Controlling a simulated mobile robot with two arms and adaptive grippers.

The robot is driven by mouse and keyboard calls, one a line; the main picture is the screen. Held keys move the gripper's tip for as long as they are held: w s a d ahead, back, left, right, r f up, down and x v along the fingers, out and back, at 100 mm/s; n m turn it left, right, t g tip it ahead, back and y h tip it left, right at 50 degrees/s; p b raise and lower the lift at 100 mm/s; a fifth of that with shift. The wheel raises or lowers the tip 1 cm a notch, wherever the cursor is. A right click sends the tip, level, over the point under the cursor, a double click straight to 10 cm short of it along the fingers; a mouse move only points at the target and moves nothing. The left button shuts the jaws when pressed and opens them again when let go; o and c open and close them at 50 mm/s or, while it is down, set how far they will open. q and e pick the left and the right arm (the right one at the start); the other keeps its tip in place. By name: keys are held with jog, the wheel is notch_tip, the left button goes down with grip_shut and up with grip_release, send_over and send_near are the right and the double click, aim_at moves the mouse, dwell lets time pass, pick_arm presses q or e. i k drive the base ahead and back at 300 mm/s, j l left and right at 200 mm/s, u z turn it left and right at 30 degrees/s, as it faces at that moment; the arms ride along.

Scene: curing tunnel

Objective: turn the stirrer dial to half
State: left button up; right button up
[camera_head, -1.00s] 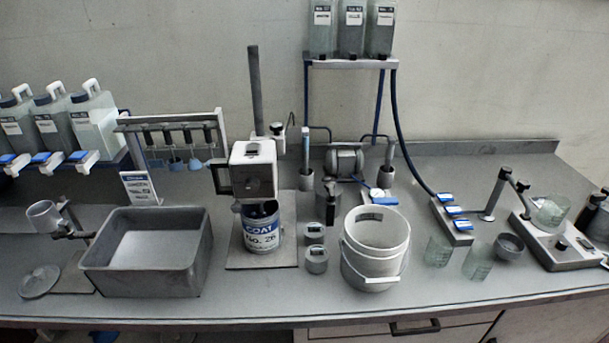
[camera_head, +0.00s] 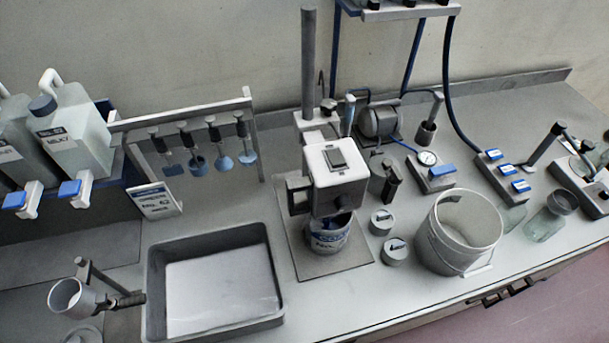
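The overhead stirrer's white head (camera_head: 340,182) sits on a dark upright rod (camera_head: 308,60) in the middle of the bench. A small dark panel (camera_head: 336,158) shows on top of the head, and a dark block (camera_head: 299,200) sticks out on its left side. I cannot make out a dial or its setting. A labelled paint can (camera_head: 328,236) stands under the head on the grey base plate (camera_head: 305,262). Neither of my grippers is in view.
A grey basin (camera_head: 160,300) lies left of the stirrer. A white bucket (camera_head: 435,245) and two small grey pots (camera_head: 381,222) stand to its right. A rack with hanging paddles (camera_head: 185,120) is behind the basin. A gauge unit (camera_head: 430,175) stands behind the bucket.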

aim_at(344, 203)
jog(key=k+j+z, duration=0.15)
jog(key=k+j, duration=0.6)
jog(key=k, duration=0.2)
